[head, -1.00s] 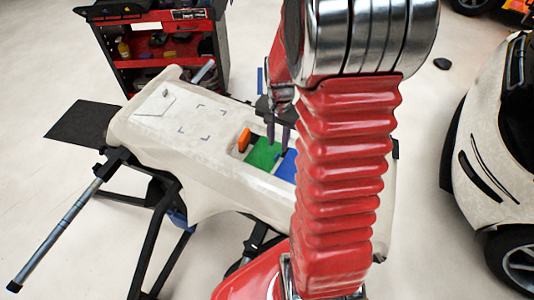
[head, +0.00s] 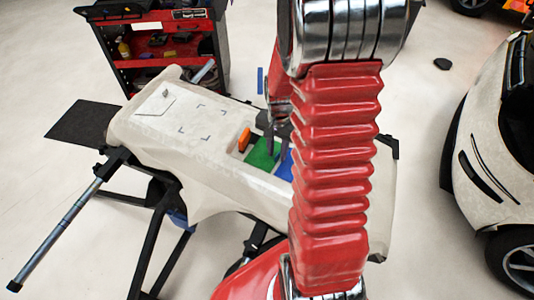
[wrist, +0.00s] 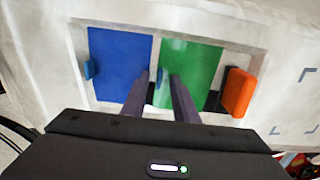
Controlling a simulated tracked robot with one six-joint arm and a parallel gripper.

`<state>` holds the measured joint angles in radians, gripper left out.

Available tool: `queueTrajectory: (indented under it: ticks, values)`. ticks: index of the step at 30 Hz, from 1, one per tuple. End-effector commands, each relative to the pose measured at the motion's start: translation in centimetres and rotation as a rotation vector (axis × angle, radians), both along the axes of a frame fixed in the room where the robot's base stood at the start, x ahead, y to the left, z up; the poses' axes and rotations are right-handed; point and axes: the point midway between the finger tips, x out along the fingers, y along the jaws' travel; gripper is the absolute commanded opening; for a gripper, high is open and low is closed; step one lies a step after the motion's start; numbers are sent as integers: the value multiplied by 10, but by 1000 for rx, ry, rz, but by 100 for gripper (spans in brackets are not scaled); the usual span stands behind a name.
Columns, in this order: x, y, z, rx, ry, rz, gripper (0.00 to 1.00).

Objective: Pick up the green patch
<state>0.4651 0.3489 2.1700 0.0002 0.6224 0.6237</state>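The green patch (head: 260,155) lies flat in a shallow recessed tray on the pale car panel. In the wrist view, the green patch (wrist: 200,72) is right of the blue patch (wrist: 120,55). The right finger overlaps the green patch and the left finger overlaps the blue patch's edge. In the head view, my gripper (head: 277,158) is over the tray. Whether the fingertips touch anything is unclear.
An orange block (wrist: 238,92) stands in the tray beside the green patch. Another blue tab (wrist: 88,69) is at the blue patch's left edge. Corner marks (head: 202,122) outline a bare area of the panel. A red tool cart (head: 165,50) stands behind.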

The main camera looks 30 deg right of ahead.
Motion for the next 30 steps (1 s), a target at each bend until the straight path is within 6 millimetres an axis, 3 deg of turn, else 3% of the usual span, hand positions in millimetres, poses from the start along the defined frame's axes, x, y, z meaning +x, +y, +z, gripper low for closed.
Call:
queueTrajectory:
  ticks: [8, 20, 30]
  values:
    - [0, 0, 0, 0, 0, 0, 27]
    - [0, 0, 0, 0, 0, -1, 0]
    - [0, 0, 0, 0, 0, -1, 0]
